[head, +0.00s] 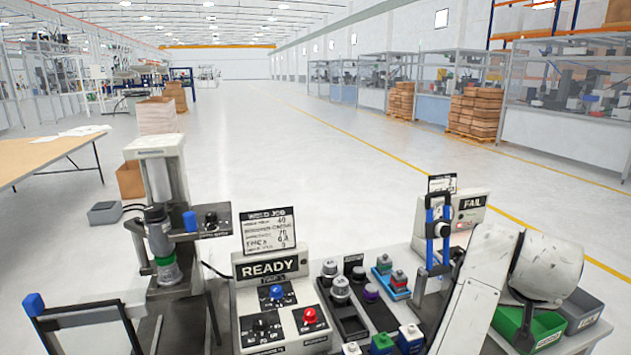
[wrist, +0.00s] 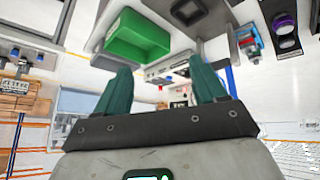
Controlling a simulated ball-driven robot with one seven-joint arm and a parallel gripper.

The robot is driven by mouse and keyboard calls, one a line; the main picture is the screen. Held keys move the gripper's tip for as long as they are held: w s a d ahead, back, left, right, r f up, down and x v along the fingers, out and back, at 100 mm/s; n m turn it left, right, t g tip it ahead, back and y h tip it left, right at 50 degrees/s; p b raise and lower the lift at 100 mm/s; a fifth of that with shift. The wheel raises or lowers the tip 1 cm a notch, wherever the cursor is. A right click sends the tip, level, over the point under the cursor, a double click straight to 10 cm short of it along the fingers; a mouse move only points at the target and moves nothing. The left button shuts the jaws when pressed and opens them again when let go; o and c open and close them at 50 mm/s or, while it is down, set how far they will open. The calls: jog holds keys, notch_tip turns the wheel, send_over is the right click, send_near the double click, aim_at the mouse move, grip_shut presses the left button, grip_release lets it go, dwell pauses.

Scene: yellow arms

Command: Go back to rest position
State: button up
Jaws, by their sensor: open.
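My gripper (wrist: 162,82) shows in the wrist view with its two dark green fingers spread apart and nothing held between them. Beyond the fingers, the wrist view shows a white device with a small dark display. In the head view, my white arm rises at the right front over the bench, and I cannot make out the fingers there.
A green bin (head: 528,328) and a grey bin (head: 580,310) stand beside my arm. The FAIL box (head: 465,207) is behind it. The READY panel (head: 267,268), a press (head: 160,190) and small coloured parts crowd the bench. Open floor lies beyond.

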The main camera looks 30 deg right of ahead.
jog(key=s+a+f+n+y+b, duration=0.1)
jog(key=a+f+n+b, duration=0.15)
jog(key=a+f, duration=0.5)
jog(key=s+a+f+n+b, duration=0.15)
jog(key=a+f+n, duration=0.3)
jog(key=f, duration=0.65)
jog(key=s+a+f+n+g+y+b, duration=0.1)
jog(key=s+a+f+y+b, duration=0.1)
jog(key=s+a+f, duration=0.3)
jog(key=s+a+f+n+g+y+b, duration=0.1)
jog(key=s+a+f+y, duration=0.2)
jog(key=s+a+f, duration=0.3)
jog(key=a+f, duration=0.3)
jog(key=a, duration=0.2)
jog(key=shift+a+f+n+b, duration=0.3)
jog(key=shift+a+f+b, duration=0.05)
jog(key=shift+a+b, duration=0.05)
